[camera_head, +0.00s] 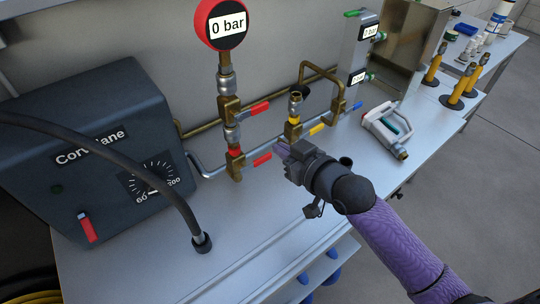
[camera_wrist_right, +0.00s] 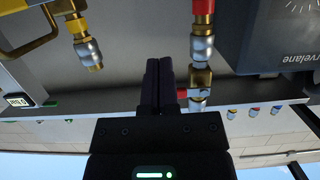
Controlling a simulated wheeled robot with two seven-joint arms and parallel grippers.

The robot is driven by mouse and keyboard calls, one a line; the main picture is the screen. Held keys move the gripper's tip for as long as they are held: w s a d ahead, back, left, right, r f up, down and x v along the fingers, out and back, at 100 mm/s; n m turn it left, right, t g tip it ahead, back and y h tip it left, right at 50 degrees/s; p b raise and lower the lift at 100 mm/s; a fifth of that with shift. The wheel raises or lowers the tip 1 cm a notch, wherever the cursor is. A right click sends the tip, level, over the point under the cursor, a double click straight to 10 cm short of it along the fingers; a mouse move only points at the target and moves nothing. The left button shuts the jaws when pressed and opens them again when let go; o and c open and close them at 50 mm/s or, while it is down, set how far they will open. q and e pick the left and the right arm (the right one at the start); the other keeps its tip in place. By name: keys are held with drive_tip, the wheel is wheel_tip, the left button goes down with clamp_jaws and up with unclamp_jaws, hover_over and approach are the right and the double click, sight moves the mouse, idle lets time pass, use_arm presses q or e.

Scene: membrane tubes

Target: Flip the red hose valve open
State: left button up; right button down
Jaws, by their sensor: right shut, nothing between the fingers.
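The red-banded hose valve (camera_head: 235,165) is brass and stands at the foot of the gauge column, with a red lever (camera_head: 262,159) sticking out to the right. Its red collar (camera_wrist_right: 203,12) shows at the top of the upside-down right wrist view. My right gripper (camera_head: 280,150) is shut and empty, its fingertips just right of that lever's end; I cannot tell whether they touch. The shut fingers (camera_wrist_right: 160,84) also show in the wrist view. A second red lever (camera_head: 259,108) is on the brass valve above. My left gripper is not in view.
A round red gauge (camera_head: 222,24) reads 0 bar on top. A yellow-handled valve (camera_head: 293,128) stands close behind my right gripper. A dark control box (camera_head: 85,150) with a black hose is at left. A grey hand device (camera_head: 385,128) lies right.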

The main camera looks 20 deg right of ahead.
sight(256, 163)
drive_tip(key=w+a+f+b, duration=0.1)
drive_tip(key=w+f+b, duration=0.1)
drive_tip(key=w+f, duration=0.2)
drive_tip(key=shift+a+f, duration=0.25)
drive_tip(key=shift+f, duration=0.35)
drive_tip(key=shift+f, duration=0.1)
